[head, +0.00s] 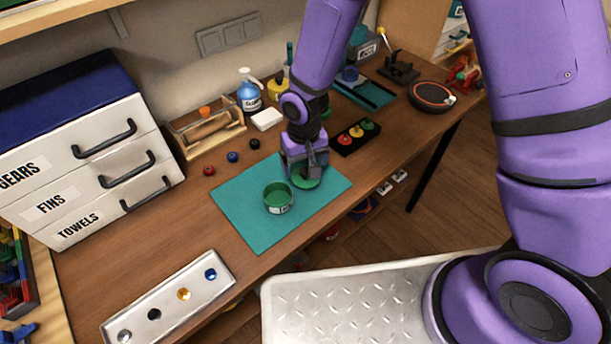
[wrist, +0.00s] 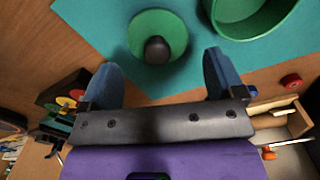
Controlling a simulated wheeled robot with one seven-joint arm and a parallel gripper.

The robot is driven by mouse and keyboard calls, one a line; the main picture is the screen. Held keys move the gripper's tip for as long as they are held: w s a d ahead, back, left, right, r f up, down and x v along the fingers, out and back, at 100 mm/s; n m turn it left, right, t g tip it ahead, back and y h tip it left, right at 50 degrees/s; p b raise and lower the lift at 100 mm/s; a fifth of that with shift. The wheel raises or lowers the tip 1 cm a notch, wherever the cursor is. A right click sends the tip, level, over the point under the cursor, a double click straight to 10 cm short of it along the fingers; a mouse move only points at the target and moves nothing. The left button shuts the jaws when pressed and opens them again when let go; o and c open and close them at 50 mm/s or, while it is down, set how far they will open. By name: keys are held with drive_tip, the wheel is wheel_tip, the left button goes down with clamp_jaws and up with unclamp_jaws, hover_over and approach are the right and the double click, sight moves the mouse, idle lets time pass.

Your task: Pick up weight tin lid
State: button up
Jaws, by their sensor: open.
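The tin lid is a round green disc with a dark knob; it shows in the wrist view (wrist: 157,30) just beyond and between my fingertips. In the head view the lid (head: 305,182) lies on the teal mat, partly hidden by my gripper. My gripper (head: 308,160) is above the lid, with its fingers pointing down. In the wrist view my gripper (wrist: 165,72) is open, its two blue fingers spread and nothing between them. The open green tin (head: 278,199) stands on the teal mat (head: 240,208) left of the lid; its rim also shows in the wrist view (wrist: 285,30).
A black tray with coloured knobs (head: 357,137) lies behind right of the mat. Small red and blue knobs (head: 232,157) and a wooden box (head: 207,135) stand behind it. A drawer cabinet (head: 85,160) is left. A metal plate with coloured knobs (head: 170,298) lies at the front left.

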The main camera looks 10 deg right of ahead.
sight(305, 169)
drive_tip(key=shift+w+d+f, duration=0.1)
drive_tip(key=shift+f, duration=1.1)
drive_tip(key=shift+w+f, duration=0.1)
drive_tip(key=shift+f, duration=1.05)
drive_tip(key=c, duration=0.7)
drive_tip(key=shift+r, duration=0.1)
